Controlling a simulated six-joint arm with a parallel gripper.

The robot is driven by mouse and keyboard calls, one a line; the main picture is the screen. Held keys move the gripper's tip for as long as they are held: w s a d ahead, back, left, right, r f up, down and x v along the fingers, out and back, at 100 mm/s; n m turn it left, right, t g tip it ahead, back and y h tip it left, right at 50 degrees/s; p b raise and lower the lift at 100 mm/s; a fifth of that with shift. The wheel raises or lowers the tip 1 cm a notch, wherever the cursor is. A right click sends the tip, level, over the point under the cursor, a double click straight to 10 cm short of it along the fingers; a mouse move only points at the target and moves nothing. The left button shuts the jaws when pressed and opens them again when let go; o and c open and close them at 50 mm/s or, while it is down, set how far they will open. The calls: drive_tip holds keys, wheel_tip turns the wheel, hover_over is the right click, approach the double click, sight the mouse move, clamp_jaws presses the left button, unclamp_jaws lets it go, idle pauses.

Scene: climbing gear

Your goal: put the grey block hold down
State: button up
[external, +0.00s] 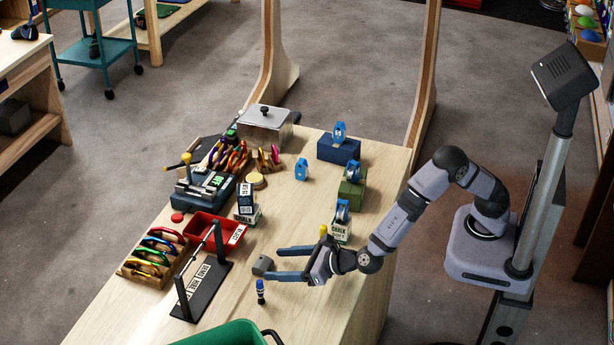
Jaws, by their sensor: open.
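The grey block hold (262,265) is a small dark grey block near the middle front of the wooden table (330,245). My gripper (278,262) reaches in from the right, low over the table. Its two blue-grey fingers are spread apart, and the block is at their tips. The fingers do not close on it. Whether the block touches a finger or sits fully flat on the wood is too small to tell.
A small blue bottle (260,291) stands just in front of the block. A black stand with a bar (207,290) is to the left, a green bin (225,334) at the front.

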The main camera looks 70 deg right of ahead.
sight(265, 264)
drive_tip(key=shift+p+x, duration=0.9)
drive_tip(key=shift+x, duration=1.55)
drive_tip(key=shift+r, duration=0.1)
drive_tip(key=shift+c, duration=0.6)
drive_tip(key=c, duration=1.1)
drive_tip(key=shift+a, duration=0.1)
drive_tip(key=shift+r, duration=0.1)
